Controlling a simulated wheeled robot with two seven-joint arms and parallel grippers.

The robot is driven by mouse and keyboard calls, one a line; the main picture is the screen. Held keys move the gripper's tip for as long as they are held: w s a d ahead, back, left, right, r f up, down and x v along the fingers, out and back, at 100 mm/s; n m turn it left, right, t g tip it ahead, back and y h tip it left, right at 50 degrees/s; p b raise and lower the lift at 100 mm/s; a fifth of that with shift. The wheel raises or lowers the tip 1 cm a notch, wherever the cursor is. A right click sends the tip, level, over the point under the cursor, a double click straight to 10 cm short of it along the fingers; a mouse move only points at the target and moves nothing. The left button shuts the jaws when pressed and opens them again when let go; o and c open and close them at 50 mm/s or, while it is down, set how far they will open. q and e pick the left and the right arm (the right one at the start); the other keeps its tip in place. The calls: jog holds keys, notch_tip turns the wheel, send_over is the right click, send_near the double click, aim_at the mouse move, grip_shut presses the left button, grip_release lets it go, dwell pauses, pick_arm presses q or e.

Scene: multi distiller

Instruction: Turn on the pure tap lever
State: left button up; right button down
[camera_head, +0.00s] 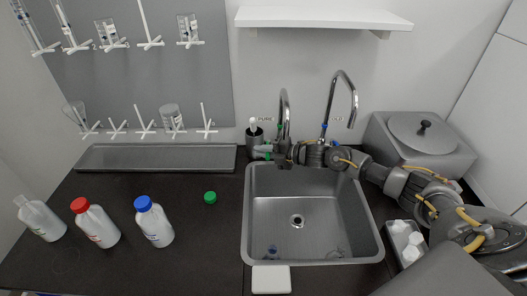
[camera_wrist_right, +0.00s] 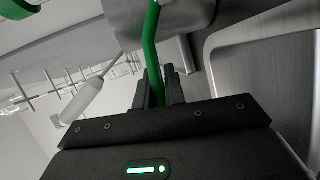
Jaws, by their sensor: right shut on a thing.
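The pure tap (camera_head: 284,108) is a curved metal faucet behind the sink's left part, next to a PURE label (camera_head: 265,119). Its green lever (camera_head: 267,148) shows in small at the tap's base. In the right wrist view the green lever (camera_wrist_right: 151,40) runs down between the dark fingers of my right gripper (camera_wrist_right: 158,88). In the head view my right gripper (camera_head: 279,153) reaches in from the right, at the tap's base, and partly hides it. It is shut on the green lever. My left gripper is not in view.
A second, taller tap (camera_head: 342,90) with blue parts stands to the right, behind my right arm. The steel sink (camera_head: 262,215) lies below. A grey cup (camera_head: 254,137) with a white item is close left of the lever. Bottles (camera_head: 154,222) stand at the left.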

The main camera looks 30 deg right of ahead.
jog(key=m+t+h, duration=0.1)
jog(key=h, duration=0.1)
jog(key=w+a+m+t+h+p, duration=0.1)
jog(key=m, duration=0.1)
jog(key=w+a+m+t+h, duration=0.1)
jog(key=h, duration=0.1)
jog(key=shift+w+m+h+p, duration=0.2)
jog(key=shift+m+h+p, duration=0.1)
jog(key=c, duration=1.5)
grip_release()
jog(key=shift+b+v, duration=1.1)
jog(key=shift+v, duration=4.35)
jog(key=shift+f, duration=0.15)
